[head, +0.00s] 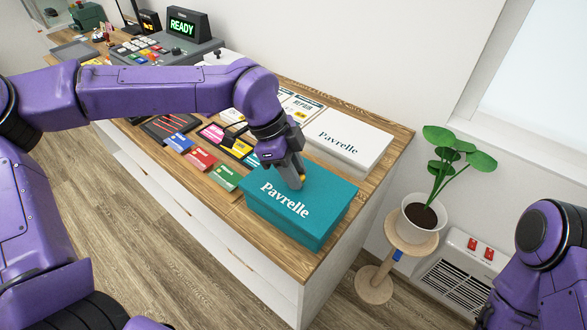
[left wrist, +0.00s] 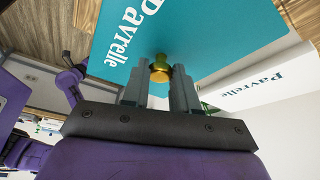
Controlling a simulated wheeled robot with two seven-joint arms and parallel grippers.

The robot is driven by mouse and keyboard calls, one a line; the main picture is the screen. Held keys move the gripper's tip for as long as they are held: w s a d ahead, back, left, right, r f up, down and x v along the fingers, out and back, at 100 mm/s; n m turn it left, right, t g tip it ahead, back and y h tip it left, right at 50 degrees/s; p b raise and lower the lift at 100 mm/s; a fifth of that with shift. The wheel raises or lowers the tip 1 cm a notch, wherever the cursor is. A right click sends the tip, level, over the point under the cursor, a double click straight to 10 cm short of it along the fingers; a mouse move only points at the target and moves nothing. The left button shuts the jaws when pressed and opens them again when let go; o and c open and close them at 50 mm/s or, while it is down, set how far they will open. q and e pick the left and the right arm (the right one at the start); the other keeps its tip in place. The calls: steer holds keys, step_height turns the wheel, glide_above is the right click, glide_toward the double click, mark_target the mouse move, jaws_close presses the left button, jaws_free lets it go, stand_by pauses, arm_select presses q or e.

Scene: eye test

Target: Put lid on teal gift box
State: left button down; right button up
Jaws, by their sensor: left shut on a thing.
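A teal gift box (head: 335,232) marked "Pavrelle" stands at the near right corner of the wooden counter. Its teal lid (head: 325,188) is on top and looks level and lined up with the box; I cannot tell whether it is fully seated. In the left wrist view the lid's teal face (left wrist: 215,35) fills the top, with a small gold knob (left wrist: 160,68). My left gripper (head: 298,180) is above the lid, shut on the knob, which sits between its fingertips (left wrist: 160,78). My right arm shows at the lower right, but its gripper is out of view.
A white "Pavrelle" box (head: 350,138) stands just behind the teal one. Small coloured card packs (head: 200,158) lie to the left. A register (head: 150,48) is farther back. A potted plant (head: 423,214) on a round stand is right of the counter (head: 395,150).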

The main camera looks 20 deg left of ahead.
arm_select(q)
steer(key=shift+f+b, duration=0.75)
steer(key=shift+f, duration=0.25)
stand_by(0.7)
steer(key=c, duration=0.8)
jaws_free()
steer(key=b+v, duration=0.1)
steer(key=v, duration=0.9)
steer(key=shift+r, duration=0.25)
